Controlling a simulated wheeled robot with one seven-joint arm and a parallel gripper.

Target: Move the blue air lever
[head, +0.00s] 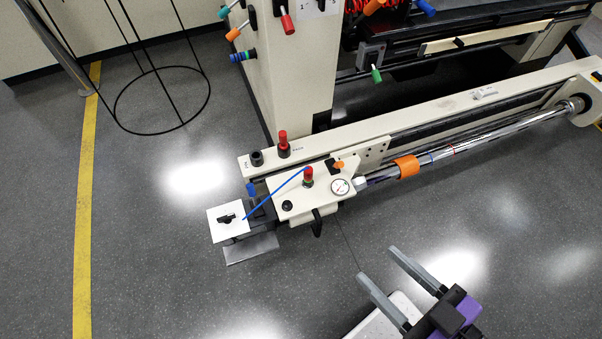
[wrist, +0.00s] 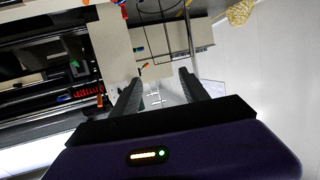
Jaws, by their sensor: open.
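Several blue parts show in the head view, and I cannot tell for certain which is the blue air lever. A small blue handle (head: 251,190) sits at the left end of the cream roller unit, beside a thin blue line (head: 275,193) that runs up to a red-topped knob. My gripper (head: 377,263) is open and empty, over the floor to the lower right of the roller unit, apart from all of these. In the wrist view its fingers (wrist: 160,77) are spread.
A pressure gauge (head: 341,187), a black loop handle (head: 317,222) and red-topped knobs (head: 283,144) stand out from the unit's end. A chrome roller (head: 475,141) extends right. A black wire stand (head: 160,100) is at upper left. The floor between gripper and unit is clear.

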